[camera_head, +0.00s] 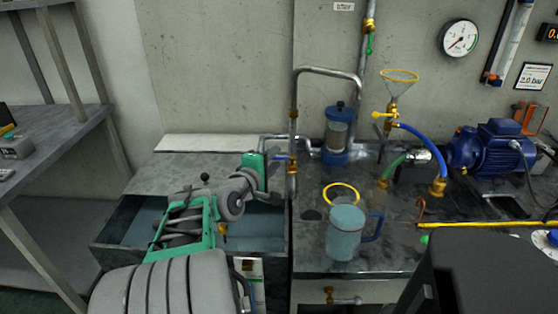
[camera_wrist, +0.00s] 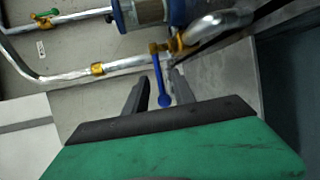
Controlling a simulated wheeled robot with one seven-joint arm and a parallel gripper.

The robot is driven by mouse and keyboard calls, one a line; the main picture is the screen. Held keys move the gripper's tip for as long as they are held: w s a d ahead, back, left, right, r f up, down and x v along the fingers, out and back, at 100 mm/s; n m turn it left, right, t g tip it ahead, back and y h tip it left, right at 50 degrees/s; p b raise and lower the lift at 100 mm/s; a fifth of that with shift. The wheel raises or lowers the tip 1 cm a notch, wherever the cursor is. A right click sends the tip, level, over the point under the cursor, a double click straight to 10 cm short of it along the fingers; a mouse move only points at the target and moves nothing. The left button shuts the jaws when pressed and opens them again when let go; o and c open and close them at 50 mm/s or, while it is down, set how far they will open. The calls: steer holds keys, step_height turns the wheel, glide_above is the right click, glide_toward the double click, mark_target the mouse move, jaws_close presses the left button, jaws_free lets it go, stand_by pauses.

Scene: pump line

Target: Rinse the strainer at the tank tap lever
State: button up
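The tank tap has a blue lever (camera_wrist: 160,75), which also shows in the head view (camera_head: 283,157) on the upright metal pipe over the tank. My gripper (camera_wrist: 161,80) points at the tap. Its two dark fingers stand apart, with the blue lever showing between them; I cannot tell whether they touch it. In the head view my gripper (camera_head: 266,165) is beside the pipe, left of it. The water tank (camera_head: 104,248) lies below, partly hidden by my arm. I cannot pick out a loose strainer. A filter housing (camera_head: 338,133) with a blue cap and base stands right of the tap.
A clear jug (camera_head: 345,232) with a blue handle stands on the bench, with a yellow ring (camera_head: 341,187) behind it. A yellow-rimmed funnel (camera_head: 398,87), blue hose (camera_head: 424,146) and blue pump (camera_head: 490,148) are to the right. A grey shelf (camera_head: 60,132) stands at left.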

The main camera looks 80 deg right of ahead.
steer(key=x, duration=0.4)
steer(key=shift+d, duration=0.15)
steer(key=shift+c, duration=0.5)
steer(key=shift+f, duration=0.1)
jaws_close()
stand_by(0.6)
